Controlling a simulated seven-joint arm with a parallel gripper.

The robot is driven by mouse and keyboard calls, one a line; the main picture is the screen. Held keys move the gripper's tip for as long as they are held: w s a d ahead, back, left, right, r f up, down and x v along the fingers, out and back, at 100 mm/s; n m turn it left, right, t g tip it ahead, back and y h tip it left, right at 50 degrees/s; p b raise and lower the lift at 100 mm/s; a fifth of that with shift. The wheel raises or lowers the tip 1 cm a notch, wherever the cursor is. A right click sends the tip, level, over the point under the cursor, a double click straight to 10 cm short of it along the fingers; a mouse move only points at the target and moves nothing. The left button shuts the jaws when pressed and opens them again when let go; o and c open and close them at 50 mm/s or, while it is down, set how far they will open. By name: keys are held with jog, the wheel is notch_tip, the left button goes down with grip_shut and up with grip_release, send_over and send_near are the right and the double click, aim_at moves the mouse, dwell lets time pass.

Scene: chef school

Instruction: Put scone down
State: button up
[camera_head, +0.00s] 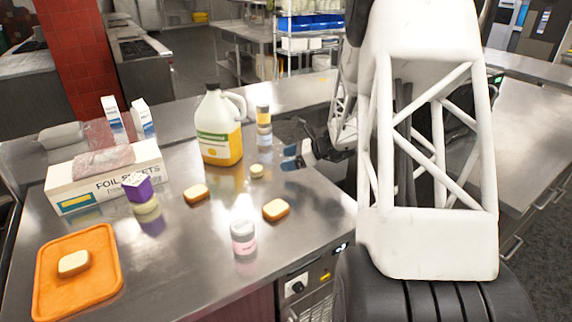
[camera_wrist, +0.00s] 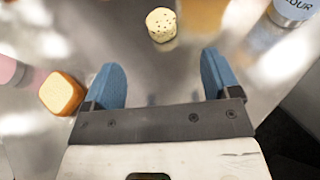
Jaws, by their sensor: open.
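The scone, seemingly the small pale round speckled piece (camera_head: 257,171), sits on the steel counter in front of the large jug. In the wrist view the scone (camera_wrist: 161,24) lies beyond my fingertips, roughly in line with the gap between them. My gripper (camera_head: 291,157) is to its right in the head view, low near the counter. In the wrist view my gripper (camera_wrist: 161,68) has its two blue fingers spread, with nothing between them. The scone is apart from both fingers.
The jug (camera_head: 219,125) and a flour container (camera_wrist: 295,8) stand close by. Two orange-brown blocks (camera_head: 196,193) (camera_head: 276,209) and a pink jar (camera_head: 244,238) are in front. An orange tray (camera_head: 107,283) holds another block.

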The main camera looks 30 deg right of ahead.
jog(key=s+a+r+n+g+h, duration=0.1)
jog(key=s+a+r+n+g, duration=0.1)
jog(key=s+a+r+n, duration=0.4)
jog(key=s+a+r+n+g+h, duration=0.15)
jog(key=s+a, duration=0.25)
jog(key=a, duration=0.4)
jog(key=s+a+r+n+g+h, duration=0.1)
jog(key=s+a+r+n+g, duration=0.3)
jog(key=a, duration=0.4)
jog(key=s+a+r+n+t+h, duration=0.1)
jog(key=s+a+n+h, duration=0.2)
jog(key=s+n, duration=0.4)
jog(key=s+a+r+n+t+h, duration=0.1)
jog(key=s+a+n+h, duration=0.3)
jog(key=s, duration=1.2)
jog(key=shift+a+r+n, duration=0.25)
jog(key=shift+r+n, duration=0.55)
jog(key=shift+n, duration=0.55)
jog(key=shift+s+h, duration=0.1)
jog(key=shift+h, duration=0.15)
